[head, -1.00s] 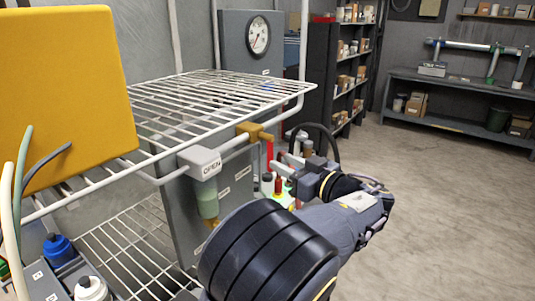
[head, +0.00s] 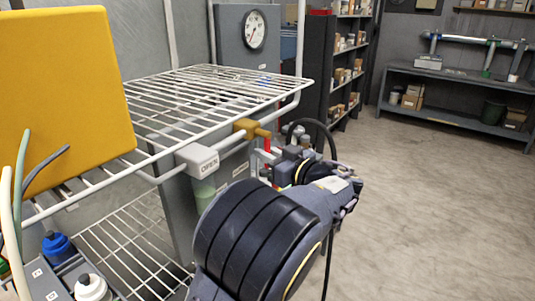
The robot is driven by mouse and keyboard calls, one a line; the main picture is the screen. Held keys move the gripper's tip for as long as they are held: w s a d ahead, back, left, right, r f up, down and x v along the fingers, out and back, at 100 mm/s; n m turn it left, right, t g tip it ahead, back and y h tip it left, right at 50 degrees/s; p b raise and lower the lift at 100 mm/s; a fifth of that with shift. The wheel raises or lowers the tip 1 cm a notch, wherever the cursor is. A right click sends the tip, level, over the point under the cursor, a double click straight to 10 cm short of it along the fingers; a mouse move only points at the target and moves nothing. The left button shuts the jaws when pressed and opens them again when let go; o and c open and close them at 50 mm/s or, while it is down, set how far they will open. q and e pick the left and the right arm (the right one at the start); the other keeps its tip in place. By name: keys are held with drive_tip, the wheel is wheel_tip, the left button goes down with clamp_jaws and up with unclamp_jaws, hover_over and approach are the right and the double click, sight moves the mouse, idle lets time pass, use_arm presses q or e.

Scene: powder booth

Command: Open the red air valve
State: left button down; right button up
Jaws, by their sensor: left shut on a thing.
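The red air valve has a brass body (head: 245,126) on the pipe at the right edge of the wire rack, in the head view. Its red handle (head: 267,144) hangs down at the right end of the brass body and is partly covered by my gripper. My left gripper (head: 274,154) is at the handle and shut on it; its fingertips are small and partly hidden. My right gripper is out of view.
A white wire rack (head: 215,85) stands beside the valve, with a yellow panel (head: 65,95) at left. A pressure gauge (head: 254,30) is on the grey cabinet behind. A black hose (head: 325,130) loops near my wrist. Open floor (head: 420,190) lies to the right.

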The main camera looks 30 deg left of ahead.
use_arm(q)
drive_tip(key=shift+s, duration=0.15)
drive_tip(key=s+r+m+g+h+p, duration=0.1)
drive_tip(key=s+r+m+g+p, duration=0.2)
drive_tip(key=m+p, duration=0.9)
drive_tip(key=shift+s+a+r+m+g+h, duration=0.3)
drive_tip(key=shift+s+r+m, duration=0.65)
drive_tip(key=shift+m, duration=0.95)
drive_tip(key=shift+w+d, duration=0.1)
drive_tip(key=shift+r, duration=0.1)
drive_tip(key=c, duration=1.5)
unclamp_jaws()
